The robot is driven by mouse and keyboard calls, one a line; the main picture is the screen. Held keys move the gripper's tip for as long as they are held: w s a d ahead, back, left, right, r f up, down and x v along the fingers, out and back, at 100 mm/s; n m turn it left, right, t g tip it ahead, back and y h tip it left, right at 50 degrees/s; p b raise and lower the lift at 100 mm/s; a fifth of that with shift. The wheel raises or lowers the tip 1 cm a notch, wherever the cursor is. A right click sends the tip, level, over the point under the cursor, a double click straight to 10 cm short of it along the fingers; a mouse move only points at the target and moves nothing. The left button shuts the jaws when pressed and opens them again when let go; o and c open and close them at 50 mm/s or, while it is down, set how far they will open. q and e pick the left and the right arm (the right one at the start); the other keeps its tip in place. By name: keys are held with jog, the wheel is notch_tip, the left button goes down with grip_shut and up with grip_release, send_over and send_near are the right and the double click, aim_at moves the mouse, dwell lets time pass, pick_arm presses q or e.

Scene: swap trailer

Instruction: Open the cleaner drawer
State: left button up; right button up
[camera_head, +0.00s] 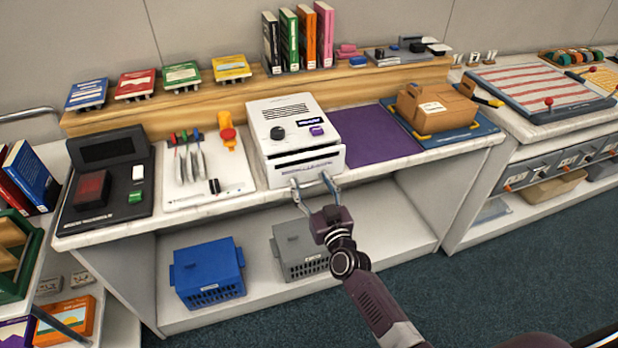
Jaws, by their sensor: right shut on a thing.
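The cleaner (290,118) is a white box with a dark knob and a small purple button. It stands on the middle of the counter. Its drawer (312,166) is low in the front face, and a dark gap shows above the drawer's front panel. My right gripper (312,182) is at the lower edge of this panel, its two fingers set apart and shut on the drawer. The exact contact is too small to see. My left gripper is out of view.
A purple mat (372,135) lies right of the cleaner, and a white tray with tools (232,186) lies left. A blue bin (208,274) and a grey bin (299,252) stand on the shelf below. Floor is clear in front.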

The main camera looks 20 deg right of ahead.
jog(key=s+p, duration=0.6)
jog(key=s, duration=1.3)
jog(key=shift+s+d, duration=0.25)
jog(key=shift+d, duration=0.15)
jog(key=o, duration=1.4)
jog(key=s, duration=1.2)
jog(key=shift+d, duration=0.25)
